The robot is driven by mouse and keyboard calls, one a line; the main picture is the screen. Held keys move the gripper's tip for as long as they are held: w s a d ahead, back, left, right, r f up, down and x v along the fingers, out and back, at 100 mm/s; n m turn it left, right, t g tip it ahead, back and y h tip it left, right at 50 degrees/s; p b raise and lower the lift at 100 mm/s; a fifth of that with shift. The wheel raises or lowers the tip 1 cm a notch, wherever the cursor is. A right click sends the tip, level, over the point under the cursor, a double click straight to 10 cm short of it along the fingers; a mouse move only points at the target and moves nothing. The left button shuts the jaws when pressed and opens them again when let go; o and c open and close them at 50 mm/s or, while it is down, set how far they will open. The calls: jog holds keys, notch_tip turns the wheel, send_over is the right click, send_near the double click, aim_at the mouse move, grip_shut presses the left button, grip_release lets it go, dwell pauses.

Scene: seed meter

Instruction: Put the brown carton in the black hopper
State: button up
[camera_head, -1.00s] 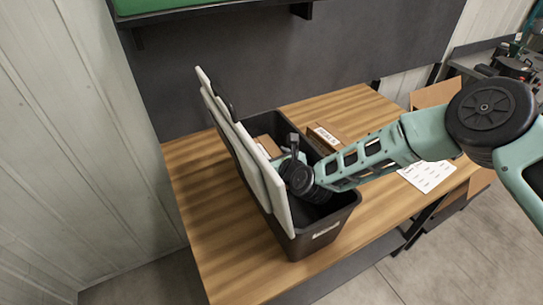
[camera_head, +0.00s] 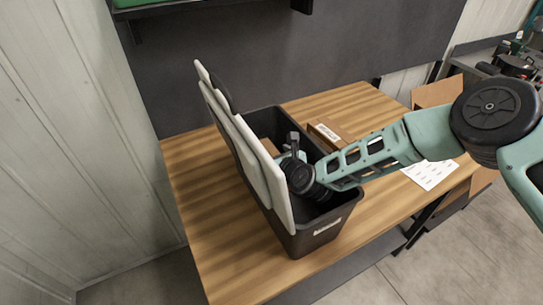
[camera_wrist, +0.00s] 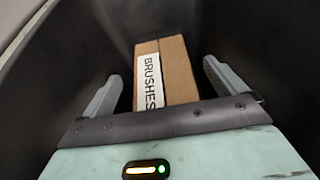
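The black hopper (camera_head: 335,212) is an open-topped bin standing on the wooden table, with a pale label on its front. My gripper (camera_wrist: 163,72) reaches down inside it. In the wrist view a brown carton (camera_wrist: 178,65) with a white "BRUSHES" label lies inside the dark walls, between my two fingers. The fingers are spread, with a visible gap on each side of the carton. In the head view, part of a brown carton (camera_head: 269,146) shows inside the hopper behind my wrist. My wrist hides most of my fingers there.
White upright panels (camera_head: 262,165) stand along the hopper's left side, close to my wrist. Another brown carton (camera_head: 326,133) with a white label lies on the table (camera_head: 215,220) just right of the hopper. A white sheet (camera_head: 432,173) lies further right. A dark panel stands behind.

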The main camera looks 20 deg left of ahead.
jog(key=shift+r, duration=0.1)
jog(key=shift+r+p, duration=0.6)
jog(key=shift+p, duration=0.3)
jog(key=b+v, duration=0.3)
jog(key=v, duration=0.9)
jog(key=shift+b, duration=0.4)
